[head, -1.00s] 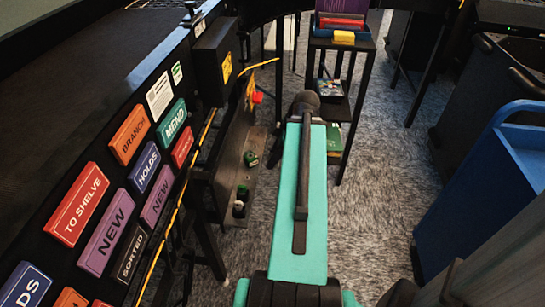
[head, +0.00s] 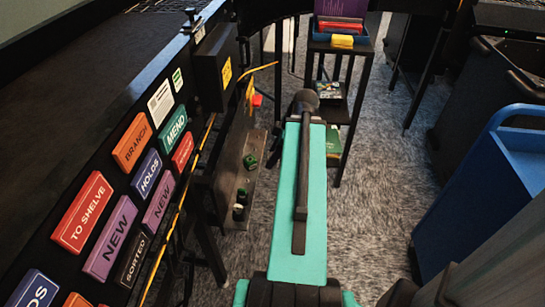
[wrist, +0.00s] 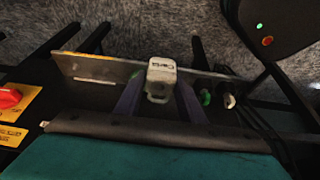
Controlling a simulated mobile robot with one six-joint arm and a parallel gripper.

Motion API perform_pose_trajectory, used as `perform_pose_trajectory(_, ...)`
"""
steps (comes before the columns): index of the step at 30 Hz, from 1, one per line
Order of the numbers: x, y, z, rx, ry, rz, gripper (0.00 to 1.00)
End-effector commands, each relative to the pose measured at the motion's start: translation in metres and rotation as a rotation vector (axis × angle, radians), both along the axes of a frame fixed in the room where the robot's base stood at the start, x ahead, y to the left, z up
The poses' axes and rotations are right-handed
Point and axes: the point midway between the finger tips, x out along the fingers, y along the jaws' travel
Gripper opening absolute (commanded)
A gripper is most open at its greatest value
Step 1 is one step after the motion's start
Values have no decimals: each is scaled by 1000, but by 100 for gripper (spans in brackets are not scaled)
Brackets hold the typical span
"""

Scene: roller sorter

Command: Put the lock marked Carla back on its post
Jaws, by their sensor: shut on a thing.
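The pale lock marked Carla (wrist: 161,67) shows in the middle of the wrist view, label up. My gripper (wrist: 158,97) is shut on it, with a dark finger on either side. The lock appears in front of a metal plate (wrist: 100,70). In the head view the plate (head: 236,213) sits low beside the sorter and carries small dark and green items (head: 250,161). In the wrist view a green item (wrist: 205,97) and a dark item with a pale end (wrist: 229,100) are right of the lock. I cannot make out its post. My gripper is hidden in the head view.
The sorter's side with coloured labels (head: 110,238) runs along the left. A red knob (wrist: 9,97) on a yellow panel is left in the wrist view. A small shelf stand (head: 340,115) is beyond my arm. A blue cart (head: 490,190) stands right, with carpet between.

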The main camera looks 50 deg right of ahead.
Motion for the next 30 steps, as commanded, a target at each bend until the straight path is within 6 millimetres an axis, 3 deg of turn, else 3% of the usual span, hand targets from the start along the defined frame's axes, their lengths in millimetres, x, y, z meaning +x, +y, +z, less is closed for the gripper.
perform_pose_trajectory(18,0,0,25,1,0,0,10)
perform_pose_trajectory(30,0,0,25,1,0,0,10)
